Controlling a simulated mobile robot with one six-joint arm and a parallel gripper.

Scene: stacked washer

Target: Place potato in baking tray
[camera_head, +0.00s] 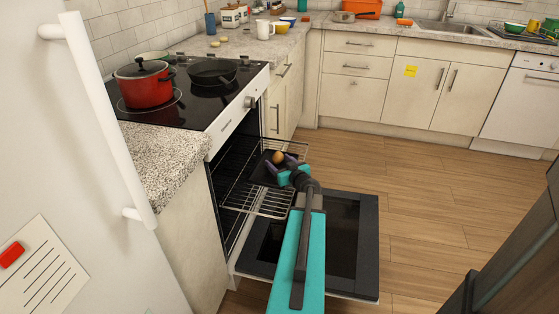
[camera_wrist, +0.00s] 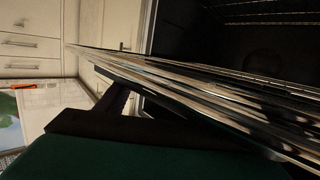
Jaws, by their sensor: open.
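The potato (camera_head: 279,157) is a small brown lump just past the fingertips of my gripper (camera_head: 281,164). It appears to lie on the dark baking tray (camera_head: 262,174), which rests on the pulled-out oven rack (camera_head: 258,201). My gripper is open, its two dark fingers spread close to the potato; contact cannot be told. The gripper and arm hide part of the tray. In the wrist view, the rack's wires (camera_wrist: 200,95) cross edge-on, and neither the potato nor the tray can be clearly made out.
The oven door (camera_head: 345,235) is folded down below my arm. A red pot (camera_head: 145,87) and black pan (camera_head: 212,72) stand on the stove above. The white fridge door (camera_head: 100,110) is at the left. Open wooden floor (camera_head: 430,205) lies to the right.

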